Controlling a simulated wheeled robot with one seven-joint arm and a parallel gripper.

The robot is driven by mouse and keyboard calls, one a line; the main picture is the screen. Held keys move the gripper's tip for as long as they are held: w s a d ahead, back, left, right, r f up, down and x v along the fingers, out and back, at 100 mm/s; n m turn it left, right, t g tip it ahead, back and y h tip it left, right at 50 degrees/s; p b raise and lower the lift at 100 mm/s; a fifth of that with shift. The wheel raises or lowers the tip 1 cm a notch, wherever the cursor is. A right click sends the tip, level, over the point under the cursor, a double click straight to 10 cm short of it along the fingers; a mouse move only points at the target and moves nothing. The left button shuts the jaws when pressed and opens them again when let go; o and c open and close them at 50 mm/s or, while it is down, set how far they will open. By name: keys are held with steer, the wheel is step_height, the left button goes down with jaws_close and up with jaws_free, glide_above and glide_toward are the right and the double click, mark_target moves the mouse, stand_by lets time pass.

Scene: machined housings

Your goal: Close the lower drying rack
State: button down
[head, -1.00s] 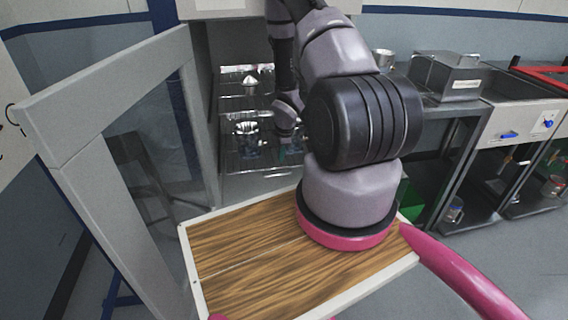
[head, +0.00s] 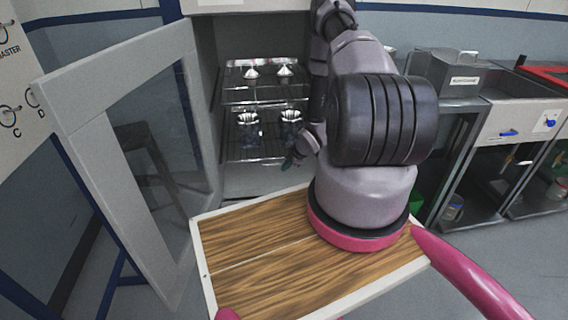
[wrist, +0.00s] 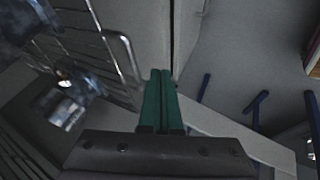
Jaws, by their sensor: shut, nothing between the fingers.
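The lower drying rack (head: 240,154) is a wire shelf inside the open cabinet, with metal housings (head: 248,124) on it. It appears partly drawn out; exactly how far is unclear. Its wire edge (wrist: 128,62) shows at the left of the wrist view. My arm hides the cabinet's right side.
The upper rack (head: 262,98) holds small conical metal parts (head: 285,71). The cabinet door (head: 125,140) stands wide open at left. A metal counter with a lidded box (head: 455,72) stands at right. Grey floor is clear before the cabinet.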

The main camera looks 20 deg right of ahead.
steer(key=shift+w+d+f, duration=0.15)
steer(key=shift+w+f, duration=0.05)
steer(key=shift+w, duration=0.5)
steer(key=shift+w+d+f, duration=0.1)
steer(key=shift+w+f, duration=0.1)
steer(key=shift+w, duration=0.45)
steer(key=shift+w+d+f, duration=0.15)
steer(key=shift+w+f, duration=0.05)
steer(key=shift+w, duration=0.5)
steer(key=shift+w, duration=0.1)
steer(key=w, duration=0.2)
steer(key=w+d, duration=0.1)
steer(key=w, duration=0.1)
steer(key=shift+w+d, duration=0.2)
steer(key=shift+w, duration=0.1)
